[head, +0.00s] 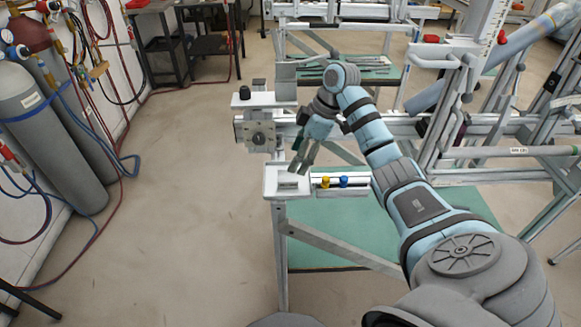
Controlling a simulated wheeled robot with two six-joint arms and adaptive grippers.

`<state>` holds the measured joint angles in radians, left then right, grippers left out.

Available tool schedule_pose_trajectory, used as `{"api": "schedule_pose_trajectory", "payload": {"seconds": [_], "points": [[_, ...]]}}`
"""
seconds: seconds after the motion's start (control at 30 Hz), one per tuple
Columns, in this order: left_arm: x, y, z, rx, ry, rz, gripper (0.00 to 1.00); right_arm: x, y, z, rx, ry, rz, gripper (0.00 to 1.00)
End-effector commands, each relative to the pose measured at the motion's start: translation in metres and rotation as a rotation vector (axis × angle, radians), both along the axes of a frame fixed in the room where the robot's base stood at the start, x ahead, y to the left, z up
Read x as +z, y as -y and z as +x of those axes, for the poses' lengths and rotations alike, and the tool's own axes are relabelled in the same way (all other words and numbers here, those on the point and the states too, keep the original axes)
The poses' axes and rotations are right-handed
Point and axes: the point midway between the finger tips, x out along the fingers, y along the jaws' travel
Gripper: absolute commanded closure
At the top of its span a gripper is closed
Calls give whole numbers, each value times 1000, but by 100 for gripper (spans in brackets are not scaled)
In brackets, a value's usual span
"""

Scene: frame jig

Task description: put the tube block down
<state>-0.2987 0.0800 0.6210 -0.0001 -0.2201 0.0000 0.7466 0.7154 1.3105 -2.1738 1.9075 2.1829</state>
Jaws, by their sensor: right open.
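A small light grey block, which looks like the tube block (289,183), lies on a white plate (272,192) at the near end of the frame jig. My right gripper (298,169) reaches down from above, its fingers just over and behind the block. It is open and its two fingers show apart. Whether a fingertip still touches the block I cannot tell. My left gripper is not in view.
A rail with a yellow knob (325,182) and a blue knob (343,182) runs right of the plate. A clamp unit (259,135) stands behind it. Gas cylinders (50,130) and hoses stand at the left. The floor (185,200) between is clear.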

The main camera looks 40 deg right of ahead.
Motion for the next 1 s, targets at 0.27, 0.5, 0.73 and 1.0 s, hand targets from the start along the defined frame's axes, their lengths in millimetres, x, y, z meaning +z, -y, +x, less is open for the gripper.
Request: {"api": "schedule_pose_trajectory", "payload": {"seconds": [0.27, 0.5, 0.73, 1.0], "points": [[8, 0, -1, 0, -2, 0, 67, 54, 18, -13, -2, 1, -1, 37], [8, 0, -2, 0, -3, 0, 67, 55, 18, -14, 0, 0, 0, 37], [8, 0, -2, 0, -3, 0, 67, 55, 18, -14, -1, 0, 0, 37], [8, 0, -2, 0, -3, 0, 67, 47, -31, 18, 177, 221, 75, 37]]}}
